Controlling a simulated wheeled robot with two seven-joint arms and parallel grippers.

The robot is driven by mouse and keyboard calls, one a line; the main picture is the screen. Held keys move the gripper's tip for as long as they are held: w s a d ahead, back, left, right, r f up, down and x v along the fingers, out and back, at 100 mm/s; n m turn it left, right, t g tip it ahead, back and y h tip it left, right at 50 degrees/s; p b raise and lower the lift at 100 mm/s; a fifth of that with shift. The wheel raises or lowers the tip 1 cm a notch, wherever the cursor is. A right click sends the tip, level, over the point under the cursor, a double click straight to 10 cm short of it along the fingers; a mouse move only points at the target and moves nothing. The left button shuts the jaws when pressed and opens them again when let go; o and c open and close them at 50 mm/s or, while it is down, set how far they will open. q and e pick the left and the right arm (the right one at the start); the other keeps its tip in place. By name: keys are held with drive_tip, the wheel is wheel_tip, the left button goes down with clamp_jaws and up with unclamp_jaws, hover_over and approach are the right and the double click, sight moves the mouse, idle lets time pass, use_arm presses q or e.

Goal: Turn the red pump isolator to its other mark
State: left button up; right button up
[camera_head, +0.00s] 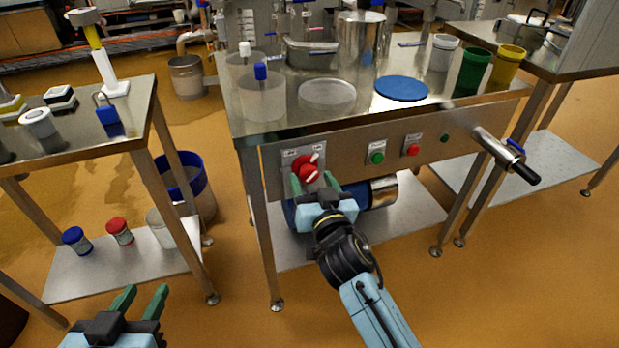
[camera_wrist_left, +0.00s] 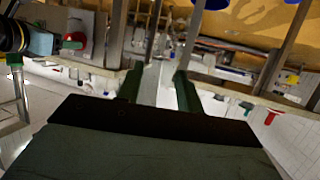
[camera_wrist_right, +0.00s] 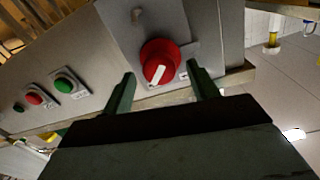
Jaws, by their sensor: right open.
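The red pump isolator (camera_head: 307,168) is a round red knob with a white bar, on a light plate at the left of the table's front panel. In the head view the bar points up and to the right; small labels sit above the knob, too small to read. My right gripper (camera_head: 313,184) is open just in front of the knob. In the right wrist view the knob (camera_wrist_right: 158,56) shows between and beyond the open fingers (camera_wrist_right: 160,80); I see no contact. My left gripper (camera_head: 142,296) is open and empty, low at the left, far from the panel.
Right of the isolator, the panel carries a green button (camera_head: 377,158), a red button (camera_head: 413,150) and a small green light (camera_head: 444,139). A black-ended handle (camera_head: 520,170) juts out at the right. A side table (camera_head: 80,140) stands left.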

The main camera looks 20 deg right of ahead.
use_arm(q)
drive_tip(key=shift+w+d+r+t, duration=0.2)
drive_tip(key=shift+r+t, duration=0.3)
drive_tip(key=shift+r, duration=0.15)
drive_tip(key=shift+w+d+r+t, duration=0.2)
drive_tip(key=shift+r+t, duration=0.3)
drive_tip(key=shift+r, duration=0.15)
use_arm(e)
drive_tip(key=shift+w, duration=1.3)
use_arm(q)
drive_tip(key=shift+a, duration=0.1)
use_arm(e)
drive_tip(key=c, duration=0.8)
